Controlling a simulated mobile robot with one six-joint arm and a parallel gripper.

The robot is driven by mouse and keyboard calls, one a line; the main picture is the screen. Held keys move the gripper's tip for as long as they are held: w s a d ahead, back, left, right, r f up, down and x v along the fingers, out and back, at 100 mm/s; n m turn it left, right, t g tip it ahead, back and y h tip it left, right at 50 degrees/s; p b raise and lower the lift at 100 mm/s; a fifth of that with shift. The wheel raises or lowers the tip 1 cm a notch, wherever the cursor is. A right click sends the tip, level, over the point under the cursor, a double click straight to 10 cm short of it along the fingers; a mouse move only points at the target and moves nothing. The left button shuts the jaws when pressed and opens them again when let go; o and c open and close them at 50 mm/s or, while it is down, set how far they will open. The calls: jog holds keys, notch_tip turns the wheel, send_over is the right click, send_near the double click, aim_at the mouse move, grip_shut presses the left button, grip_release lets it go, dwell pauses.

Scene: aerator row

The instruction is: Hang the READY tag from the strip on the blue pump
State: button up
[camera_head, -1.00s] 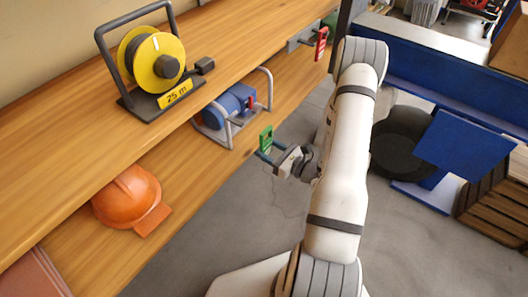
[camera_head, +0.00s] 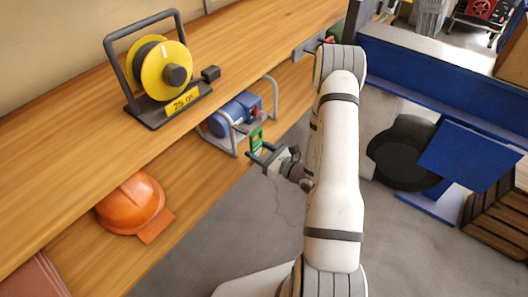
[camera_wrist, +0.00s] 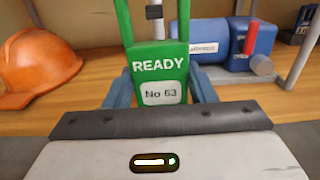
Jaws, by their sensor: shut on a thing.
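The green READY tag (camera_wrist: 158,68) is upright between my gripper's fingers in the wrist view, with a white "No 63" label on it. It also shows in the head view (camera_head: 256,139). My gripper (camera_head: 262,155) is shut on the tag, in front of the lower shelf. The blue pump (camera_head: 232,111) sits in a grey tube frame on that shelf, just behind and left of the tag. In the wrist view the pump (camera_wrist: 228,45) is at upper right, with a red part on it. The tag looks apart from the pump.
An orange helmet (camera_head: 131,203) rests on the lower shelf, left of the pump. A yellow cable reel (camera_head: 162,67) stands on the upper shelf, whose edge overhangs the pump. The grey frame tubes (camera_head: 274,96) rise beside the pump. Open floor lies in front.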

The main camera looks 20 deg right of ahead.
jog(key=shift+w+a+f+b, duration=0.25)
jog(key=shift+w+a, duration=0.25)
jog(key=shift+w, duration=0.25)
jog(key=shift+w+a+f+b, duration=0.1)
jog(key=shift+w+a+f, duration=0.1)
jog(key=shift+w+a, duration=0.45)
jog(key=shift+w+a+f+b, duration=0.25)
jog(key=shift+w+a, duration=0.15)
jog(key=shift+w, duration=0.4)
jog(key=o, duration=1)
jog(key=shift+c, duration=0.4)
jog(key=shift+s, duration=0.1)
jog(key=shift+s, duration=0.1)
jog(key=shift+v, duration=4.45)
